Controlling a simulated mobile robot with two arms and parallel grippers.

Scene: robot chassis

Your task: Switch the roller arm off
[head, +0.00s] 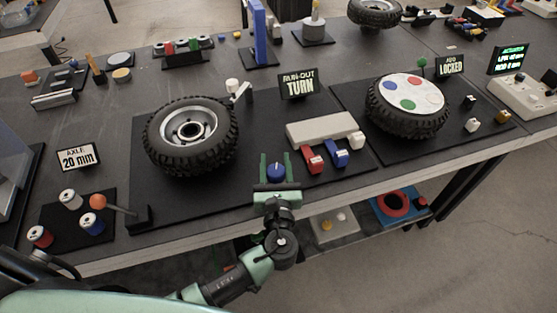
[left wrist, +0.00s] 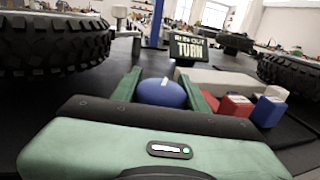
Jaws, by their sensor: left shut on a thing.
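My left gripper (head: 276,168) is at the front edge of the black mat, with its green fingers on either side of a round blue knob (head: 275,174). It is shut on this knob, which also shows between the fingers in the left wrist view (left wrist: 162,93). The knob has a small white mark on its top. A small white arm-like part (head: 240,92), perhaps the roller arm, stands by the right rim of the left tyre (head: 190,136). A sign (head: 298,83) behind the knob reads "RUN-OUT TURN". My right gripper is not in view.
A red block (head: 313,160) and a blue block (head: 336,153) stand just right of the knob, before a pale bar (head: 320,129). Another tyre (head: 408,105) with a white disc lies farther right. An orange-ended rod (head: 98,202) is at the left.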

